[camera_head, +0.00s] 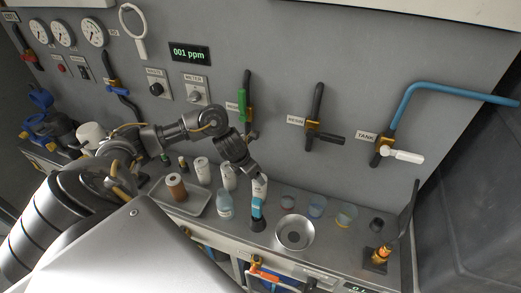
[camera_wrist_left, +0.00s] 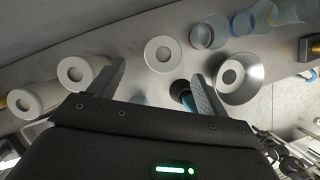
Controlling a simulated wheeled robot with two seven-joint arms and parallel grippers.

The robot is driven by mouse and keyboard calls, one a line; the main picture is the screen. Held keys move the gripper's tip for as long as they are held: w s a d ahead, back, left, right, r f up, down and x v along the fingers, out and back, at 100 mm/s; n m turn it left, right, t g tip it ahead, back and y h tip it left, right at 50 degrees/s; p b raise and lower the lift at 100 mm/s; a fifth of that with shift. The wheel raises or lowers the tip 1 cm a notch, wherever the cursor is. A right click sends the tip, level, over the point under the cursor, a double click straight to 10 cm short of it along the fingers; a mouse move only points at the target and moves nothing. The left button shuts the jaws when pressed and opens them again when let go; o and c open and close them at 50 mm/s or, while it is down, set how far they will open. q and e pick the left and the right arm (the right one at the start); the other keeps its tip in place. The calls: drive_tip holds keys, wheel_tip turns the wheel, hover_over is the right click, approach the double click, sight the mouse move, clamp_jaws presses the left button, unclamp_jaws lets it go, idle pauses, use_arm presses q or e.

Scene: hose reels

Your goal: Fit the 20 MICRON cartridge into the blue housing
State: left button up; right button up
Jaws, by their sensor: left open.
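Several pale cartridges stand on the bench: one (camera_head: 202,170) by the tray, one (camera_head: 229,177) to its right, and one (camera_head: 260,189) under my left gripper (camera_head: 259,174). No micron label is readable. In the left wrist view my left gripper (camera_wrist_left: 158,88) is open, with a round cartridge end (camera_wrist_left: 163,54) beyond and between its fingers, apart from them. Blue-topped fittings (camera_head: 40,100) (camera_head: 34,122) are at the far left; I cannot tell whether either is the blue housing. My right gripper is out of view.
A bottle (camera_head: 225,205), a blue-and-black brush-like item (camera_head: 257,214), a steel bowl (camera_head: 294,233) and clear cups (camera_head: 317,206) crowd the bench. Valve handles (camera_head: 314,118) stick out from the panel behind.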

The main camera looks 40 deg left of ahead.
sight(260, 189)
use_arm(q)
drive_tip(key=shift+x, duration=1.2)
drive_tip(key=shift+w+f, duration=0.2)
drive_tip(key=shift+w, duration=0.1)
drive_tip(key=shift+d+f, duration=0.1)
drive_tip(key=shift+f, duration=0.05)
drive_tip(key=p+x, duration=0.1)
drive_tip(key=x, duration=0.3)
drive_tip(key=shift+w+d+f, duration=0.15)
drive_tip(key=shift+f, duration=0.2)
drive_tip(key=shift+c, duration=0.7)
drive_tip(key=c, duration=1.3)
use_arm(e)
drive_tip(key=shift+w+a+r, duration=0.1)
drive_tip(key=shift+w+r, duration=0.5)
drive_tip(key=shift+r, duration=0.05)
use_arm(q)
drive_tip(key=shift+r, duration=0.1)
